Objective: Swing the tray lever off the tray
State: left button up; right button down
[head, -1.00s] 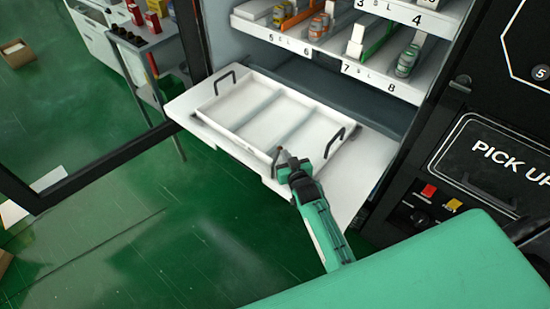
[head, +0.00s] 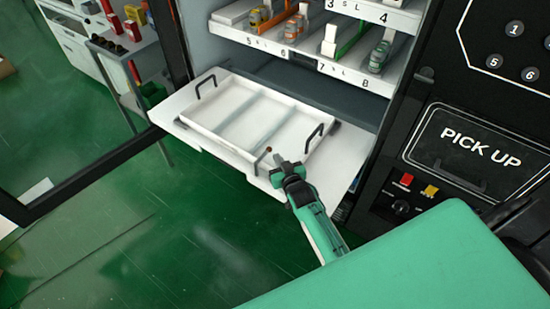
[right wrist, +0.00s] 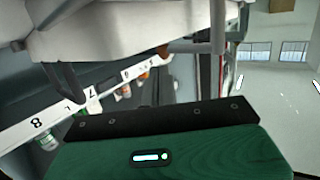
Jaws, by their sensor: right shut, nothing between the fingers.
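The white tray (head: 213,127) lies on the pulled-out shelf, with a dark handle at each end. The tray lever (head: 262,160), a thin grey rod with a small red tip, stands at the tray's front edge, near its right corner. In the right wrist view the lever (right wrist: 217,36) shows as a bent grey rod below a pale surface. My right gripper (head: 279,161) is shut and empty, its tip just right of the lever by the tray corner. I cannot tell whether they touch. Its fingertips do not show in the right wrist view. My left gripper is out of view.
The white shelf (head: 340,168) juts from the vending machine. Stocked product rows (head: 310,62) are above and behind it. The pick-up panel (head: 470,150) stands at the right, and a dark door frame (head: 90,172) extends left. Green floor is open at lower left.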

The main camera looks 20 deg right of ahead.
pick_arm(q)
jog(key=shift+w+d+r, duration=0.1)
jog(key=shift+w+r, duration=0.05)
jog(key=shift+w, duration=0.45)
pick_arm(e)
jog(key=s+d+r, duration=0.1)
jog(key=s+d, duration=0.1)
jog(key=s, duration=0.6)
jog(key=shift+d+r, duration=0.15)
jog(key=shift+d, duration=0.15)
